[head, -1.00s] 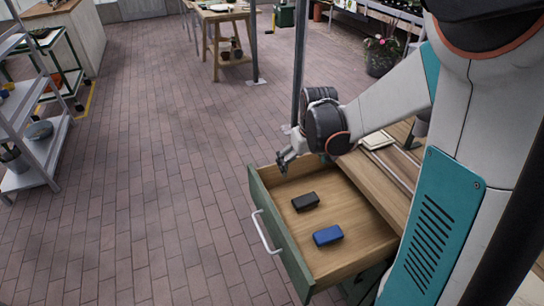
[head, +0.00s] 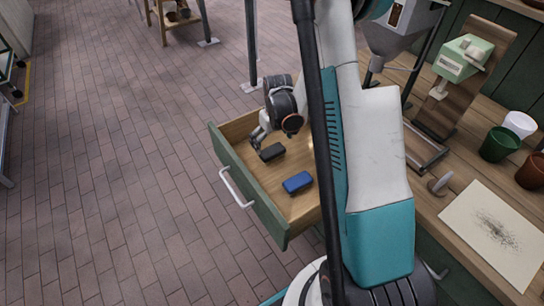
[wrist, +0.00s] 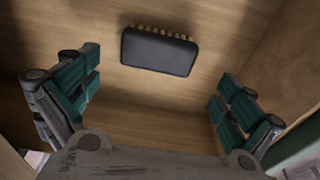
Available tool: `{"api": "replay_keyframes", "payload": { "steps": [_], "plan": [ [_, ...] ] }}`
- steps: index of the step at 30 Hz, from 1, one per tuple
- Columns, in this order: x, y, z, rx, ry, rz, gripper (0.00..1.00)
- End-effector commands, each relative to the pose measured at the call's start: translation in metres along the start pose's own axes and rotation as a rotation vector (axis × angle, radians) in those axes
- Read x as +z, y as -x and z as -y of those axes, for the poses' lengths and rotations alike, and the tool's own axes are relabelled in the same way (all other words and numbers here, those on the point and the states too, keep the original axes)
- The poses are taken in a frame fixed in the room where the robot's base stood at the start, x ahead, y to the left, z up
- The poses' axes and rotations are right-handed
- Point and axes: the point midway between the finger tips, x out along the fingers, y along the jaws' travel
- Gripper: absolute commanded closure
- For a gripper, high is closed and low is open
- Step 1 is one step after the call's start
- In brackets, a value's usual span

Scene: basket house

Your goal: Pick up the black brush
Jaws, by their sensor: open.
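The black brush (head: 272,152) lies in an open wooden drawer (head: 228,164) with a green front. In the wrist view it is a dark rounded block (wrist: 158,51) with a row of light bristles along its far edge, lying on the drawer floor. My gripper (head: 257,141) is inside the drawer near its far end, close to the brush. In the wrist view my gripper (wrist: 155,95) has its two teal-padded fingers wide apart and empty. The brush lies ahead of the fingers, roughly centred between them, and is not held.
A blue block (head: 297,182) lies in the drawer nearer the camera. Drawer walls stand close around my gripper. The wooden worktop (head: 455,185) at right holds a green pot (head: 500,144) and a sheet of paper (head: 495,232).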

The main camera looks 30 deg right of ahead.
Motion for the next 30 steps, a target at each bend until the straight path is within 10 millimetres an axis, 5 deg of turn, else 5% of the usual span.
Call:
{"api": "replay_keyframes", "payload": {
  "steps": [8,18,26,30],
  "plan": [
    [0.001,-0.016,-0.001,0.0,0.0,0.0,0.0],
    [0.004,-0.06,-0.003,0.0,0.0,0.0,0.0],
    [0.004,-0.061,-0.003,0.0,0.0,0.0,0.0],
    [0.004,-0.061,-0.003,0.0,0.0,0.0,0.32]
  ]
}}
